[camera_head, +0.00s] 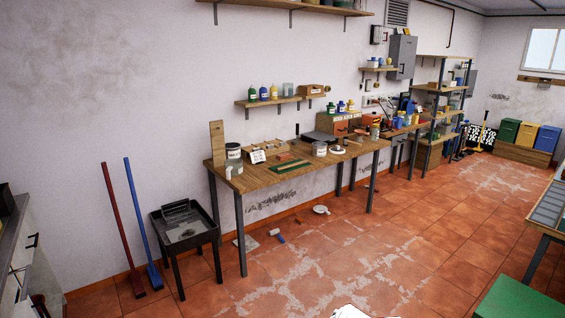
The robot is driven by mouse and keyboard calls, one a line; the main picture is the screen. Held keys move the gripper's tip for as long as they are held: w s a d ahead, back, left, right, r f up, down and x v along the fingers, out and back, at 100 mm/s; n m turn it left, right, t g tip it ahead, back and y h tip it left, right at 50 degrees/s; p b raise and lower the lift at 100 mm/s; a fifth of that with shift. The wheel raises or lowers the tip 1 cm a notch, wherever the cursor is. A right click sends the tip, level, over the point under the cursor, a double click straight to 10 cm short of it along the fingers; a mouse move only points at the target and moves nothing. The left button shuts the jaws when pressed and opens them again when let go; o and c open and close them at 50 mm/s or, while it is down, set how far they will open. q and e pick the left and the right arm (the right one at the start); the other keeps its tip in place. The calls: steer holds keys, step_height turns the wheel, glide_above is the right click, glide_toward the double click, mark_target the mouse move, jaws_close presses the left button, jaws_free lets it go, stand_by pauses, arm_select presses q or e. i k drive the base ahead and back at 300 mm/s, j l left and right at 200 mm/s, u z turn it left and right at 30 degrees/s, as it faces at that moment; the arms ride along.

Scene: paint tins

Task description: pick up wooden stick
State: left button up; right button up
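The wooden workbench (255,180) stands against the wall in the middle of the view, some way off. Paint tins stand on it: one near its left end (233,152) and a white one (320,149) near the middle. An upright wooden board (217,143) stands at the back left corner of the bench. I cannot pick out a wooden stick with certainty at this distance. Neither of my grippers is in view.
A dark sink on legs (185,232) stands left of the bench, beside a blue broom (140,215) and a red broom (120,220). Small items, including a white dish (321,210), lie on the tiled floor. The floor in front is mostly clear. A green surface (520,300) is at bottom right.

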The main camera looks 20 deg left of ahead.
mark_target(295, 164)
steer(key=i+j, duration=0.35)
steer(key=i+j+u, duration=0.15)
steer(key=i+j, duration=0.15)
steer(key=i, duration=0.25)
steer(key=i+j, duration=0.3)
steer(key=i, duration=0.15)
steer(key=i+j+u, duration=0.15)
steer(key=i, duration=0.3)
steer(key=i+j, duration=0.3)
steer(key=i, duration=0.2)
steer(key=i+j+u, duration=0.1)
steer(key=i+j, duration=0.15)
steer(key=i, duration=0.2)
